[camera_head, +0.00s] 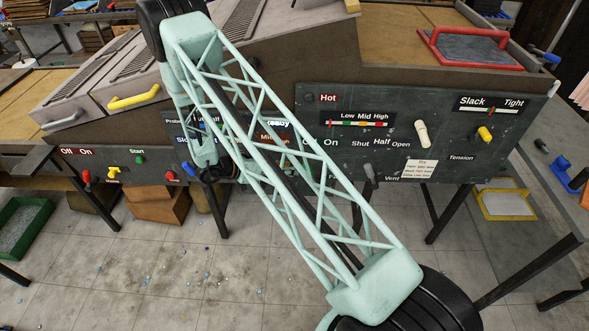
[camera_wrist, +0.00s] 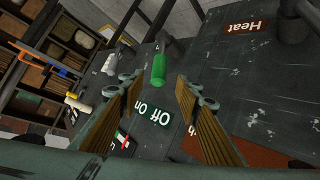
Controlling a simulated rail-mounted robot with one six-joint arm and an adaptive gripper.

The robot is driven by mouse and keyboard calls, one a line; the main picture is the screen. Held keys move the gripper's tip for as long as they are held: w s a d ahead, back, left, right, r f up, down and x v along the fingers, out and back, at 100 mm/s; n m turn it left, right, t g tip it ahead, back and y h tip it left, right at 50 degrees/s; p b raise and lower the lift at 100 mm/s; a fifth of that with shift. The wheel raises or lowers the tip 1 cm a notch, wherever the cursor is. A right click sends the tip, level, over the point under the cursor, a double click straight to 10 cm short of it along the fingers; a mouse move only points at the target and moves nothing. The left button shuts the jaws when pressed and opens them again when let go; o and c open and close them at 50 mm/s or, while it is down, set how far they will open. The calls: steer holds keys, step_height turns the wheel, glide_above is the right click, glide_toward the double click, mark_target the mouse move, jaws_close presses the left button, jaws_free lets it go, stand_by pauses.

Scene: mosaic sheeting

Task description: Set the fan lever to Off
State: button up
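A green lever handle (camera_wrist: 158,70) stands out from the dark panel in the wrist view, above a white "Off On" label (camera_wrist: 155,112). No word "Fan" is readable beside it, and I cannot tell which setting it is at. In the head view my arm hides this part of the panel; only the end of an "Off On" label (camera_head: 322,142) shows. My gripper (camera_wrist: 159,86) is open and empty, its two wood-coloured pads to either side of the handle in the picture. I see no contact with the handle.
The control panel (camera_head: 455,130) carries other levers: a white one (camera_head: 422,133), a yellow one (camera_head: 485,134), a grey one by "Vent" (camera_head: 370,172) and a red one at left (camera_head: 87,177). A "Heat" label (camera_wrist: 257,26) is near the gripper.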

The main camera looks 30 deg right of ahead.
steer(key=shift+v, duration=0.85)
steer(key=shift+w, duration=0.1)
